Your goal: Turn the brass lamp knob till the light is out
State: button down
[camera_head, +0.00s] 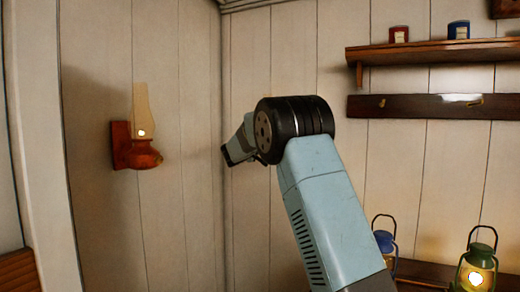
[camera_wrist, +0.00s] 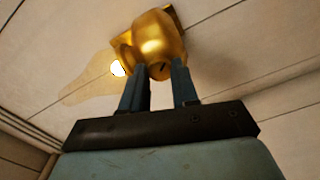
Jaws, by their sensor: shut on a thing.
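The brass lamp (camera_wrist: 158,28) shows in the wrist view, fixed to the pale plank wall. Its glass chimney (camera_wrist: 85,88) extends to the left, and a bright white glow shows at the chimney's base, so the lamp is lit. The round brass knob (camera_wrist: 160,71), with a dark slot, faces me. My gripper (camera_wrist: 157,72) has one finger on each side of the knob and is shut on it. In the head view my arm's wrist hides the fingertips, and I see no brass lamp there.
A copper-red wall lamp (camera_head: 143,155), lit, hangs left of my arm. A shelf (camera_head: 430,52) with two small tins and a peg rail (camera_head: 420,107) are at the upper right. A blue lantern (camera_head: 384,240) and a lit green lantern (camera_head: 477,268) stand at the lower right.

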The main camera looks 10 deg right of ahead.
jog(key=n, duration=2.8)
jog(key=shift+s+d+f, duration=0.1)
jog(key=shift+s+f, duration=0.05)
jog(key=shift+f, duration=0.2)
jog(key=shift+n, duration=0.3)
jog(key=c, duration=1.1)
grip_release()
jog(key=shift+c, duration=0.2)
jog(key=o, duration=0.3)
jog(key=shift+r, duration=0.1)
jog(key=v, duration=1.3)
jog(key=shift+s+a, duration=0.25)
